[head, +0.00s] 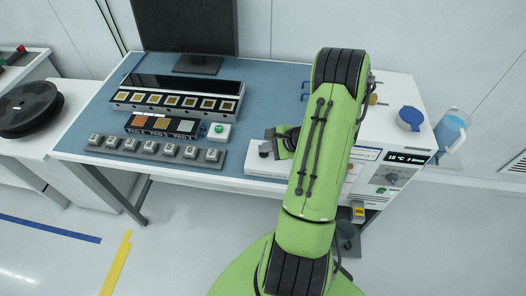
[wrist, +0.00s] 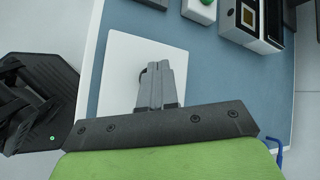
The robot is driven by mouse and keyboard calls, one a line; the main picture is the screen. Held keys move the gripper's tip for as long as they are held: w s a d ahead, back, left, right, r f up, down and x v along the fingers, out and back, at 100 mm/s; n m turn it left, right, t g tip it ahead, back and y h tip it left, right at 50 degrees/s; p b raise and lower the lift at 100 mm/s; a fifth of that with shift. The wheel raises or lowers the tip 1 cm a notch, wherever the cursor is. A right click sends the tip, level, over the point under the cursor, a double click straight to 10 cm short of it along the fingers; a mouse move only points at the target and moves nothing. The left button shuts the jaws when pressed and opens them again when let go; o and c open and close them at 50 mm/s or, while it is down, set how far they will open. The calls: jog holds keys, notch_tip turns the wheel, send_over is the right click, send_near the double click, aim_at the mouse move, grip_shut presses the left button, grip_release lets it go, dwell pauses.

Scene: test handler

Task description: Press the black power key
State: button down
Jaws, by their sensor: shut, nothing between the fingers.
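A white box (head: 262,170) lies at the front edge of the blue bench mat, and its white top (wrist: 118,75) shows in the wrist view. A small dark round piece (head: 264,148) on this box looks like the black power key; a dark edge (wrist: 146,72) beside my fingers in the wrist view may be the same piece, mostly hidden. My gripper (head: 273,138) is low over the box, close to that piece. Its fingers (wrist: 164,75) are together and hold nothing. I cannot tell whether they touch the key.
Left of the box are a green button (head: 219,129) on a white housing, a grey key row (head: 155,149), and a pad block (head: 160,125). Bare mat separates box and button.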

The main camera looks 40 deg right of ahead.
aim_at(266, 154)
jog(key=shift+f, duration=0.45)
jog(key=shift+r, duration=0.5)
notch_tip(266, 154, up, 6)
jog(key=p, duration=0.5)
jog(key=shift+r, duration=0.2)
jog(key=shift+f, duration=0.1)
jog(key=shift+f, duration=0.1)
